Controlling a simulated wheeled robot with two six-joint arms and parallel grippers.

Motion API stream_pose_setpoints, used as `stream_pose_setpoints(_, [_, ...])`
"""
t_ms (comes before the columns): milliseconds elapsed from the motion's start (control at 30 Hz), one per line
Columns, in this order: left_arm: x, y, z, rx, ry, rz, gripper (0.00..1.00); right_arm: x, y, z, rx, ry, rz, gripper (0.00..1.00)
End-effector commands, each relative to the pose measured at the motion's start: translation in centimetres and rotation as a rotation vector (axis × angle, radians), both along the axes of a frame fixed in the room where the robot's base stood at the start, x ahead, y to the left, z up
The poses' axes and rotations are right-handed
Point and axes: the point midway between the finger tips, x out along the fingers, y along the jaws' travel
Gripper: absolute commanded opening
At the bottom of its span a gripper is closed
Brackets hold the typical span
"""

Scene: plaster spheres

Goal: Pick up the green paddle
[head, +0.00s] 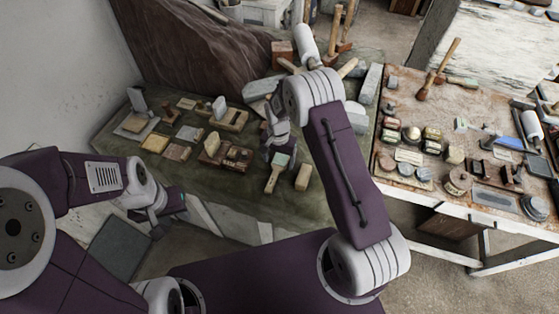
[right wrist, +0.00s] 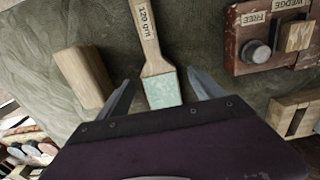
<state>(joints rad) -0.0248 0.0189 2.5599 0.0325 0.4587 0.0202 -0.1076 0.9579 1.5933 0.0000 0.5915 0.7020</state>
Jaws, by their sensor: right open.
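The green paddle (head: 277,166) lies on the dark green cloth of the left table. It has a pale wooden handle and a square green pad. In the right wrist view the paddle (right wrist: 162,90) lies with its green pad between the fingers of my right gripper (right wrist: 165,92), and its handle, marked "120 grit", points away. My right gripper (head: 279,146) is open and empty, close by the pad end; I see no finger touching it. My left gripper (head: 174,207) hangs low at the table's front left edge; its jaws are too small to read.
A wooden block (right wrist: 83,77) lies beside the paddle, close to one finger. A reddish-brown box (right wrist: 262,48) with a knob lies on the other side. Several small blocks and tools crowd the cloth (head: 225,190). A second cluttered table (head: 400,90) stands at right.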

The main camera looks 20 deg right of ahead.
Motion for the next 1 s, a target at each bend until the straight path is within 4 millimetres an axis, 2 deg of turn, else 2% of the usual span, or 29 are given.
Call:
stream_pose_setpoints(100, [0.0, 0.0, 0.2, 0.000, 0.000, 0.000, 0.36, 0.0, 0.0, -0.8, 0.000, 0.000, 0.000, 0.76])
stream_pose_setpoints(267, [0.0, 0.0, 0.1, 0.000, 0.000, 0.000, 0.36, 0.0, 0.0, -0.8, 0.000, -0.001, 0.000, 0.76])
stream_pose_setpoints(367, [0.0, 0.0, 0.1, 0.000, 0.000, 0.000, 0.36, 0.0, 0.0, -0.8, 0.000, -0.001, 0.000, 0.51])
stream_pose_setpoints(500, [0.0, 0.0, 0.1, 0.000, 0.000, 0.000, 0.36, 0.0, 0.0, -0.8, 0.000, -0.001, 0.000, 0.12])
stream_pose_setpoints(533, [0.0, 0.0, 0.1, 0.000, 0.000, 0.000, 0.36, 0.0, 0.0, -0.8, 0.000, -0.001, 0.000, 0.06])
stream_pose_setpoints(833, [0.0, 0.0, -0.1, 0.000, 0.000, 0.000, 0.36, 0.1, 0.0, -0.4, 0.001, -0.003, 0.000, 0.06])
stream_pose_setpoints(1000, [0.0, 0.0, -0.9, 0.000, 0.000, 0.000, 0.36, 0.2, 0.0, 1.6, 0.001, -0.007, 0.000, 0.06])
